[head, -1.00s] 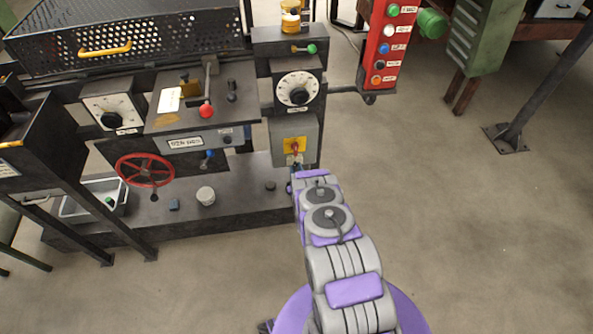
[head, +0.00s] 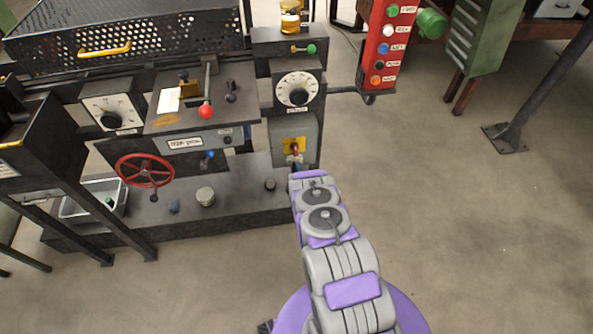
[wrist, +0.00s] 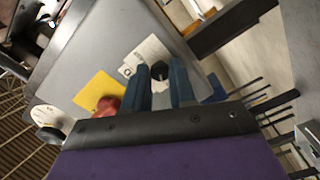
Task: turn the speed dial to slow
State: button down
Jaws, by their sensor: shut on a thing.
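In the wrist view, a small black knob (wrist: 159,72) sits on a white marked plate (wrist: 148,54) on the face of a grey box (wrist: 100,48). My gripper (wrist: 160,76) has its two blue fingers on either side of this knob, shut on it. The same grey box (head: 309,132) shows in the head view, where my arm hides its lower part and my fingers. Two larger white dials with black knobs show there, one at upper right (head: 298,89) and one at left (head: 112,112). I cannot read which dial is marked for speed.
Beside the knob are a yellow plate (wrist: 95,90) and a red handle (wrist: 107,105). A red button panel (head: 386,45) stands to the right. A red handwheel (head: 145,171) and a red-knobbed lever (head: 205,111) are to the left. Open floor (head: 430,220) lies right of my arm.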

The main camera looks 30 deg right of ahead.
jog(key=shift+a, duration=0.15)
jog(key=c, duration=0.9)
grip_release()
jog(key=shift+c, duration=0.2)
